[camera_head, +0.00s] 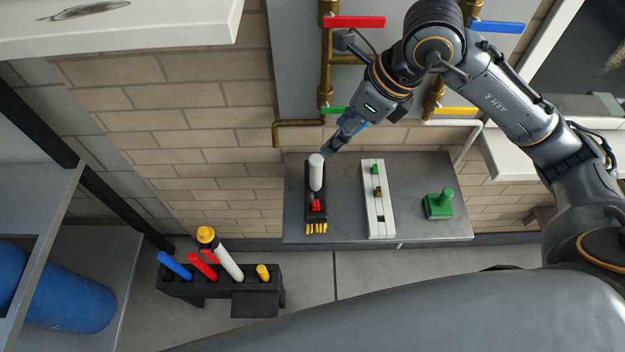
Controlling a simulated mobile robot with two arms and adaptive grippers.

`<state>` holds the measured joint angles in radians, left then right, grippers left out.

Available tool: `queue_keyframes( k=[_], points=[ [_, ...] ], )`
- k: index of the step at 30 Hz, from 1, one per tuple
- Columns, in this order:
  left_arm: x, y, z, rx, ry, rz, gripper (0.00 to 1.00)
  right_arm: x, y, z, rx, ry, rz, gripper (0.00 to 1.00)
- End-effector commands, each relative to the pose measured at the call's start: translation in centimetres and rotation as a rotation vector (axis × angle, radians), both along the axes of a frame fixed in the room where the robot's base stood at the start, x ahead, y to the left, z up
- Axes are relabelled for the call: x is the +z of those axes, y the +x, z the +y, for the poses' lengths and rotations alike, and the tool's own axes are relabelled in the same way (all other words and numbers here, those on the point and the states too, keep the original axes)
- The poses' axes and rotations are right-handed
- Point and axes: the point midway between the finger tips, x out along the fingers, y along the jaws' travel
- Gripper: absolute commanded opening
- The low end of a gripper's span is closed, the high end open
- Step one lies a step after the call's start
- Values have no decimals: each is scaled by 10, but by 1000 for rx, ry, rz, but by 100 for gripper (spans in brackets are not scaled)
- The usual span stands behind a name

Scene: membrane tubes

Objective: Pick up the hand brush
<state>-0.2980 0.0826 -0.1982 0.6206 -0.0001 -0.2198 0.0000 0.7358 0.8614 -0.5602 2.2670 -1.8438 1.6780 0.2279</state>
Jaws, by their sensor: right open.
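I cannot tell for sure which item is the hand brush. A green block with an upright round handle (439,207) stands at the right of the grey bench; no bristles show clearly on it. My right gripper (332,147) reaches down from the upper right and is open and empty. Its fingertips are just above and right of the white cylinder's top; whether they touch it is unclear. My left gripper is not in view.
A white slotted strip (370,200) with small green and brown pieces lies mid-bench. Brass pipes with red, blue, green and yellow valve levers line the wall behind. A black rack (210,287) with coloured tubes stands lower left. A blue cylinder (60,290) lies far left.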

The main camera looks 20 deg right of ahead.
Motion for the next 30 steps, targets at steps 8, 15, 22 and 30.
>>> queue_keyframes(
  k=[8,15,22,30],
  points=[
    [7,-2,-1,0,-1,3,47,-33,11,-4,-24,-63,2,55],
    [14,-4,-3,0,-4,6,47,-70,22,9,-24,-60,-2,55],
    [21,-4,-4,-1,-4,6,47,-84,24,16,-23,-59,-1,55],
    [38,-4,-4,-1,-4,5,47,-119,30,31,-23,-59,-1,55]
  ],
)
